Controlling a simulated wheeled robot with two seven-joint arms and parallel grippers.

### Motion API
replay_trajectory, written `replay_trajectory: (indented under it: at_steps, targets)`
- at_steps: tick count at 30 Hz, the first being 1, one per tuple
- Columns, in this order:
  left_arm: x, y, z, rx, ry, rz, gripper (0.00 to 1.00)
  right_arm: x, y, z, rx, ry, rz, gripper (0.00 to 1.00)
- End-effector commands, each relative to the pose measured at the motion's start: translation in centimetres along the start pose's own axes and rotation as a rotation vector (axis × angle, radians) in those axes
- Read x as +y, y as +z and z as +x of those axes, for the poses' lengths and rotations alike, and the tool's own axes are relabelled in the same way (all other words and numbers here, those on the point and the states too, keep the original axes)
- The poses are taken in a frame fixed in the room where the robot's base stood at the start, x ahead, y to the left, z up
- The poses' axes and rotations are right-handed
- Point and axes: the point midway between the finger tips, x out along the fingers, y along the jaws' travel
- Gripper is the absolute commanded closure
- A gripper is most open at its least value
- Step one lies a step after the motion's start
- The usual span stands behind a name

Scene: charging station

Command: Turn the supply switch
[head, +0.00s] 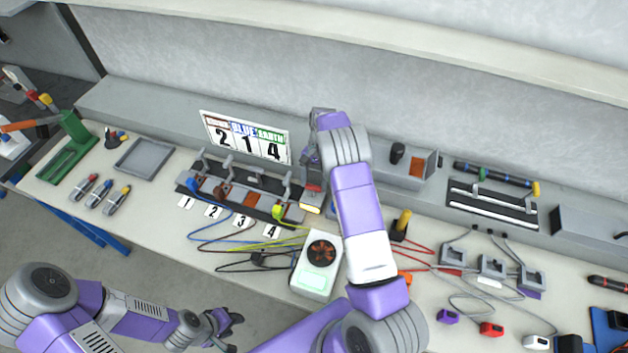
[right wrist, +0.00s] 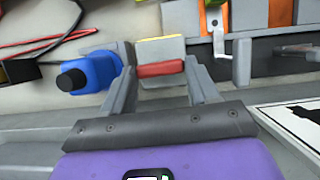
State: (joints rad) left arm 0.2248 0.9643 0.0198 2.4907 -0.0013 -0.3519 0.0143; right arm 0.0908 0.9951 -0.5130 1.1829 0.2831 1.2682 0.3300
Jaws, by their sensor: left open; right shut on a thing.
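The supply switch appears as a grey block with a red handle and a yellow front edge (head: 311,208), at the right end of the black terminal panel. In the right wrist view its red handle (right wrist: 160,69) lies crosswise between my fingers. My right gripper (head: 313,178) reaches down over the switch from behind and is shut on it; the wrist view (right wrist: 161,80) shows a finger on each side. The handle's exact angle is hard to tell. My left gripper (head: 228,328) is open and empty, low in front of the table edge.
The terminal panel (head: 243,198) with coloured wires lies left of the switch, behind numbered cards. A sign (head: 246,137) reading 2 1 4 stands behind it. A white fan box (head: 318,264) stands in front. In the wrist view a blue, black-capped part (right wrist: 92,72) sits beside my fingers.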

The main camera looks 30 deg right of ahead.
Motion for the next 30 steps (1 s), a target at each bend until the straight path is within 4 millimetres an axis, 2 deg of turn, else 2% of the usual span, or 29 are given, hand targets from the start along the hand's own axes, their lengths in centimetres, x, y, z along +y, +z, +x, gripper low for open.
replay_trajectory:
  at_steps: [18,19,21,24,30]
  targets:
    - [-0.01,0.0,0.03,0.0,0.0,0.0,0.57,0.05,-0.02,0.02,0.0,-0.018,0.042,0.71]
    - [-0.01,0.0,0.03,0.0,0.0,0.0,0.57,0.05,-0.02,0.02,0.0,-0.018,0.042,0.39]
    - [-0.01,0.0,0.03,0.0,0.0,0.0,0.57,0.04,-0.02,0.03,0.0,-0.018,0.041,0.28]
    - [-0.01,0.0,0.03,0.0,0.0,0.0,0.57,0.05,-0.01,0.03,0.0,-0.017,0.04,0.15]
    - [-0.01,0.0,0.03,0.0,0.0,0.0,0.57,0.05,-0.01,0.03,0.0,-0.017,0.039,0.15]
